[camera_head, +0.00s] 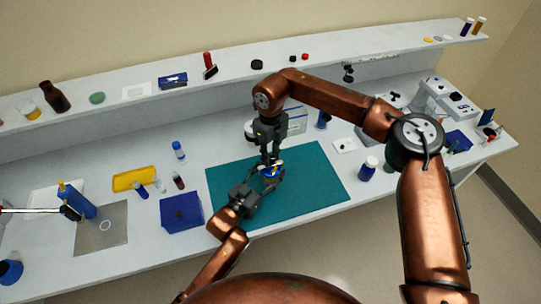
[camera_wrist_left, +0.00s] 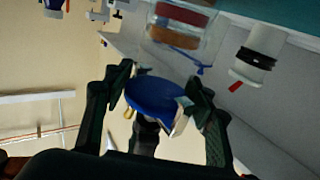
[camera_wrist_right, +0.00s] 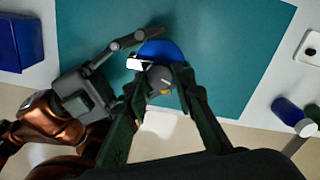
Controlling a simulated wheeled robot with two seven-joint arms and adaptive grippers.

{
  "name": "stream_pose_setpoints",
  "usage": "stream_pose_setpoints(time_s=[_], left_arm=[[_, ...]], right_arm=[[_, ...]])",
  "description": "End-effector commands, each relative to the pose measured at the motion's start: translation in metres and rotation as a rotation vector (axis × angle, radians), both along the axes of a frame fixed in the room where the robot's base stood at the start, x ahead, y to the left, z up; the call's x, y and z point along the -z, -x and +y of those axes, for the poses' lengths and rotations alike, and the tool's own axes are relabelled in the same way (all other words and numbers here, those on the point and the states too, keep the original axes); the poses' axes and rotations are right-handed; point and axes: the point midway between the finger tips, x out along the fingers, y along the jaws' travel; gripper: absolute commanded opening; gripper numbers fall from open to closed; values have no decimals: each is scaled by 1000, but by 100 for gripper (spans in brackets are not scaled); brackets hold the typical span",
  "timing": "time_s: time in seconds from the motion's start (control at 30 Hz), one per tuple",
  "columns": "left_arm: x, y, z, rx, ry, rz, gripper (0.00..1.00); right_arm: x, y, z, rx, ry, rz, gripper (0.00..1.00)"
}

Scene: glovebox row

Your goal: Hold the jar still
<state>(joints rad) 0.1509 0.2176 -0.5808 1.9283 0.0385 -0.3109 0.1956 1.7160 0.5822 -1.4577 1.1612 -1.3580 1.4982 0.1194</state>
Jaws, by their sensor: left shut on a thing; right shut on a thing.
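A small blue jar (camera_head: 271,172) is over the teal mat, mostly hidden by both grippers. My left gripper (camera_head: 268,178) reaches in from the lower left and is shut on the jar's blue body, which shows between its fingers in the left wrist view (camera_wrist_left: 155,92). My right gripper (camera_head: 270,162) comes down from above and is shut at the jar's top. In the right wrist view, a grey round part (camera_wrist_right: 160,78) sits between its fingertips, with the blue jar (camera_wrist_right: 163,48) behind it. Whether the jar touches the mat is hidden.
The teal mat (camera_head: 315,180) is otherwise bare. A blue box (camera_head: 181,212) and a yellow tray (camera_head: 134,179) stand to its left. A blue bottle (camera_head: 367,168) stands to its right. A long shelf (camera_head: 230,77) with small items runs behind.

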Motion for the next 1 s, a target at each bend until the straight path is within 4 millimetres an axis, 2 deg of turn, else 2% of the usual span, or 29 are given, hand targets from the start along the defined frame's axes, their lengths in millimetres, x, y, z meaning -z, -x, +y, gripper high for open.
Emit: stream_pose_setpoints(time_s=[0.6, 1.0], left_arm=[[0, 0, 0, 1, 0, 0, 15], [0, 0, -1, 1, -1, 1, 15]], right_arm=[[-1, 0, 1, 581, -1, -1, 0], [-1, 0, 1, 869, 0, -1, 0]])
